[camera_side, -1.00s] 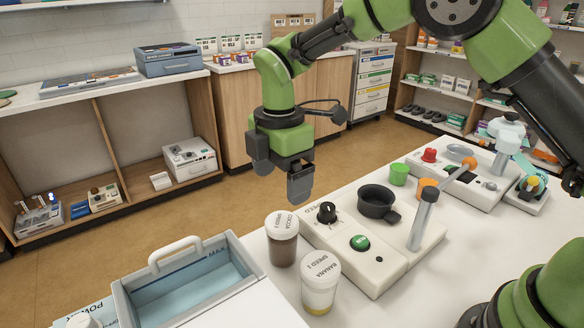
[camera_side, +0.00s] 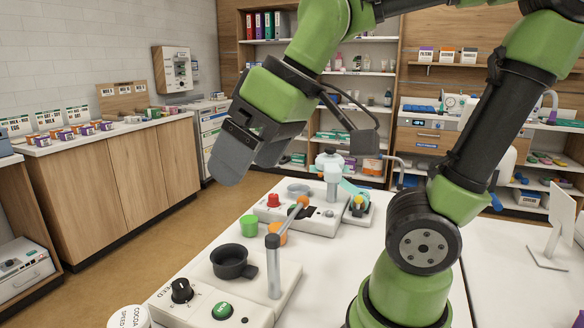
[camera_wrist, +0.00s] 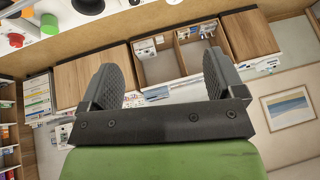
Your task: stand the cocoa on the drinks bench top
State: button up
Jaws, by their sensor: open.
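The cocoa cup (camera_side: 130,317) shows only as a white lid marked COCOA at the bottom edge of the side view. Its body is cut off by the frame. My gripper (camera_side: 232,160) is raised above and to the right of the cup, well apart from it. In the wrist view, the two dark fingers of my gripper (camera_wrist: 162,78) are spread with nothing between them. I cannot tell for sure which surface is the drinks bench; a wooden cabinet counter (camera_side: 115,160) stands at the left.
On the white table are a mixer-like device (camera_side: 230,290) with a black bowl (camera_side: 232,262), a green cup (camera_side: 249,225) and another white device (camera_side: 300,218). Small boxes (camera_side: 75,131) stand on the counter. Shelves (camera_side: 345,95) line the back. Brown floor (camera_side: 130,245) lies between counter and table.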

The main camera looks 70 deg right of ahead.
jog(key=s+m, duration=0.1)
jog(key=s+f+m+t, duration=0.1)
jog(key=s+m, duration=0.2)
jog(key=shift+s+d+f+t, duration=0.15)
jog(key=shift+s+d+t, duration=0.15)
jog(key=shift+s+d, duration=0.1)
dwell(0.9)
